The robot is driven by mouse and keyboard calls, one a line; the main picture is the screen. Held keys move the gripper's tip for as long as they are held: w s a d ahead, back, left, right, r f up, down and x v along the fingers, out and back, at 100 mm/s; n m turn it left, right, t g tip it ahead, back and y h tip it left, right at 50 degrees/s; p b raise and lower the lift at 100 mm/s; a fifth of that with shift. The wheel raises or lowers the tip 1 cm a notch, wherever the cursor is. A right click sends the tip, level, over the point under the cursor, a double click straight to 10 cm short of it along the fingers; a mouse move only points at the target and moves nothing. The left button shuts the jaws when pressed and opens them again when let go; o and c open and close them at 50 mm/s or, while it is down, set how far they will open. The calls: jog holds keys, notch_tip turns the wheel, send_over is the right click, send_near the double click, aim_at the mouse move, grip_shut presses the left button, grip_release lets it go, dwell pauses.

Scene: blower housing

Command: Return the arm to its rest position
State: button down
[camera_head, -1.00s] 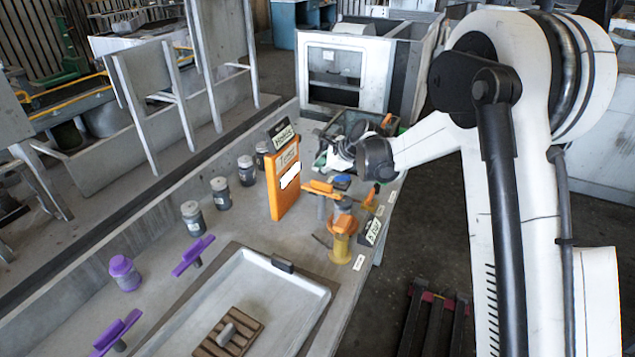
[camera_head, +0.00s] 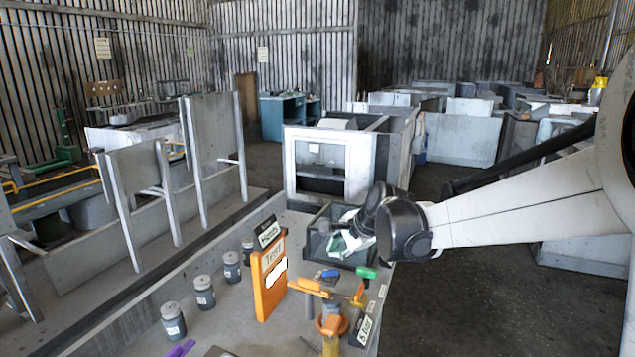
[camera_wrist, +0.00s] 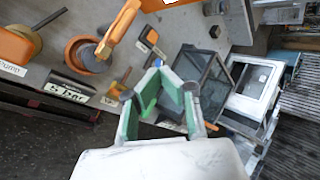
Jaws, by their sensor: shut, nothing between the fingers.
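My gripper (camera_head: 340,238) hangs above the bench at the end of my white arm, in front of a dark open crate (camera_head: 322,243) in the head view. The dark wrist joint partly hides it. In the wrist view my gripper (camera_wrist: 160,82) shows green inner faces; it is shut and holds nothing. The orange tool stand (camera_head: 330,322) is below it on the bench, apart from it.
An orange panel (camera_head: 269,284) stands upright on the bench (camera_head: 235,325). Several grey jars (camera_head: 203,291) line its left. A black label block (camera_wrist: 68,86) lies near the bench edge. Open floor (camera_head: 470,290) lies to the right. A white-framed cabinet (camera_head: 330,165) stands behind.

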jog(key=s+d+r+n+h, duration=0.1)
jog(key=s+d+r+n, duration=0.3)
jog(key=s, duration=0.5)
jog(key=s+d+r+n+h, duration=0.2)
jog(key=s+d, duration=0.3)
jog(key=s, duration=0.5)
jog(key=s+d+f+n+h, duration=0.1)
jog(key=s+d+f+n, duration=0.1)
jog(key=s, duration=0.6)
jog(key=s+d+f+n+h, duration=0.1)
jog(key=s+d+n, duration=0.3)
jog(key=s, duration=0.4)
jog(key=shift+d+f+t, duration=0.25)
jog(key=shift+f+t, duration=0.05)
jog(key=shift+f, duration=0.4)
